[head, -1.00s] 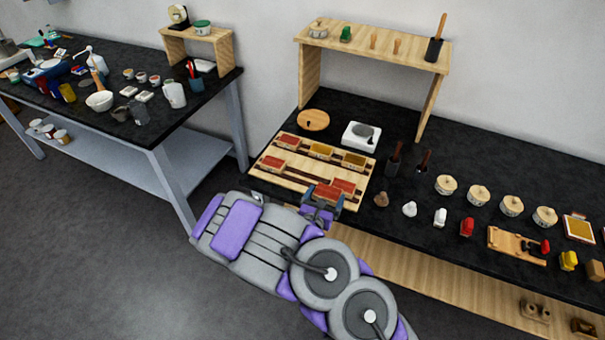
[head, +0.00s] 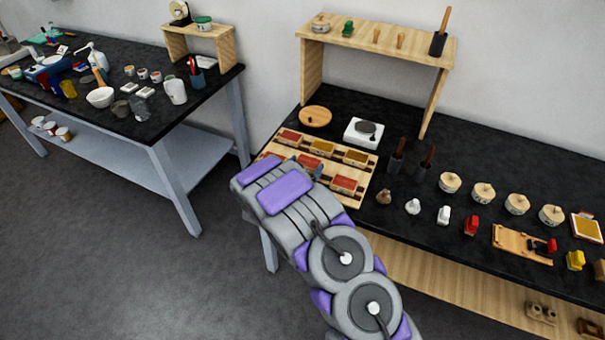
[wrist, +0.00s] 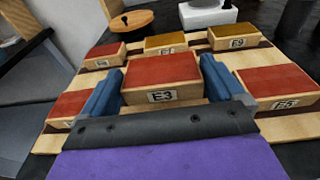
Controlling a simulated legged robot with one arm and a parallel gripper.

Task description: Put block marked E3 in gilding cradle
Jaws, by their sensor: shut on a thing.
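Block E3 (wrist: 162,80) has a red top and a white label on its wooden front. My gripper (wrist: 160,72) is shut on it, with a blue finger at each side. In the head view, the red block at my gripper (head: 309,164) is over the front-middle part of the slatted wooden rack (head: 362,196), partly hidden by my arm. I cannot tell whether it touches the rack. No thing in view is clearly labelled as the gilding cradle; a wooden fixture (head: 515,241) lies on the right of the black bench.
Block E5 (wrist: 277,85) is close on the right, and another red block (wrist: 66,108) on the left. Block E9 (wrist: 234,37) and more blocks stand behind. A white scale (head: 363,132) is beyond the rack. Several lidded pots (head: 483,192) line the bench to the right.

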